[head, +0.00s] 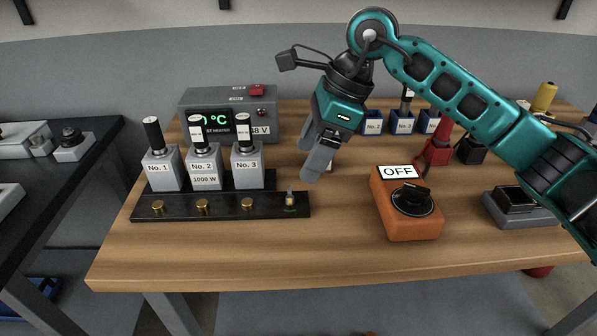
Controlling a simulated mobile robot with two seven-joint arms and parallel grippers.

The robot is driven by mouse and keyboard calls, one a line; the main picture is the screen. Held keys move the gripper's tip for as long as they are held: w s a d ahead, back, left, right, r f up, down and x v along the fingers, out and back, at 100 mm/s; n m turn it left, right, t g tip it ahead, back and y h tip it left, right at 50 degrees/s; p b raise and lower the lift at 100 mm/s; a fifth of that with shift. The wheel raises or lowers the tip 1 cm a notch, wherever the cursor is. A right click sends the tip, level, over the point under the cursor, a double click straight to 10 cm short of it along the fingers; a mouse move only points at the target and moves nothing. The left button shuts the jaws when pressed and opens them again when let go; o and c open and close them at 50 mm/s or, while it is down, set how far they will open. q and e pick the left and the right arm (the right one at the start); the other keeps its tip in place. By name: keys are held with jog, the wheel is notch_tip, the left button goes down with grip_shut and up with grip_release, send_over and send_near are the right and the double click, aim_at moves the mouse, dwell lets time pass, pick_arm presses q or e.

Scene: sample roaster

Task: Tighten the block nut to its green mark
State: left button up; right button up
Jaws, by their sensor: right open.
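A long black block (272,209) lies near the table's front left, with several brass knobs along its front edge. At its right end stands a small brass nut piece (290,201) with a thin post above it. A touch of green shows there, but the nut and mark are too small to read its turn. My right gripper (314,160) is open and empty, pointing down above and slightly right of that end, apart from it. My left gripper is not in view.
Grey units No. 1 (162,170), No. 2 (204,168) and No. 3 (247,166) stand behind the block's front edge. A grey display box (228,100) is behind them. An orange switch box (408,212) reading OFF stands right. The wooden table's front strip (250,260) is clear.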

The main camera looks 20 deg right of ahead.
jog(key=v, duration=0.5)
dwell(0.4)
